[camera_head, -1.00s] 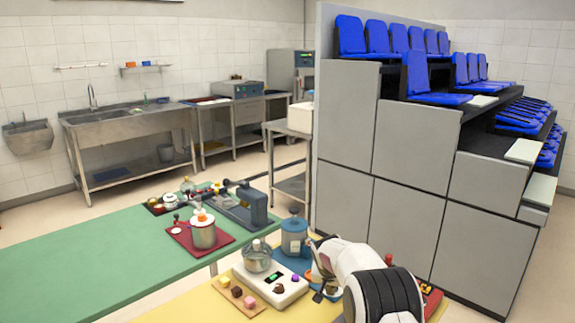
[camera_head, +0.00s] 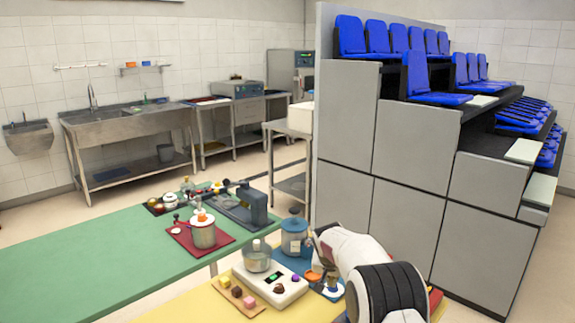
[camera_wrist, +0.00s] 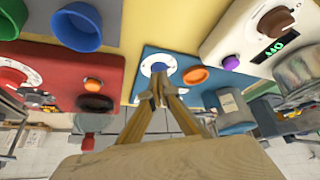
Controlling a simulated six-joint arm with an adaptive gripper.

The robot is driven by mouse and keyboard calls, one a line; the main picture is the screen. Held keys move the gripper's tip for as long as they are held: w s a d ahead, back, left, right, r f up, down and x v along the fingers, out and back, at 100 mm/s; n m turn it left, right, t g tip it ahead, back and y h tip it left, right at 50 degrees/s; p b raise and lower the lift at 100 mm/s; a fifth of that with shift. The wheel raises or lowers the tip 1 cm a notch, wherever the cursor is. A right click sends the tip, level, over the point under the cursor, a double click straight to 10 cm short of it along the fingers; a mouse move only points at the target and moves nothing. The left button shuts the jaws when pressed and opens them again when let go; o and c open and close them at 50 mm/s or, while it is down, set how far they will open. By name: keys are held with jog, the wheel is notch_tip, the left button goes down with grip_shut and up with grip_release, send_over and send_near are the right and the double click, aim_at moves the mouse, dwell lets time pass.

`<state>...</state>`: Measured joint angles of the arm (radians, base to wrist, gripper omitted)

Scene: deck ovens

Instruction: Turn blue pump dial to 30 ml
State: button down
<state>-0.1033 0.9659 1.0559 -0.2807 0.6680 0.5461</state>
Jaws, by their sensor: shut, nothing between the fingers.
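The scale marks are too small to read and partly hidden. In the head view the dial (camera_head: 332,283) shows small below my white wrist, and the pump's blue canister (camera_head: 293,238) stands to its left. An orange ring (camera_wrist: 195,75) lies beside the dial.
A white scale (camera_head: 270,287) with a glass jar stands left of the pump. A red unit (camera_wrist: 90,72) with its own white dial sits on the other side in the wrist view. Blue and green cups (camera_wrist: 77,27) stand near it. The green table (camera_head: 90,255) is mostly clear.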

aim_at(333, 292)
jog(key=shift+r, duration=1.25)
jog(key=shift+d+r, duration=0.25)
jog(key=shift+r, duration=0.25)
jog(key=shift+f, duration=0.15)
jog(key=shift+f, duration=3.35)
jog(key=shift+w, duration=0.35)
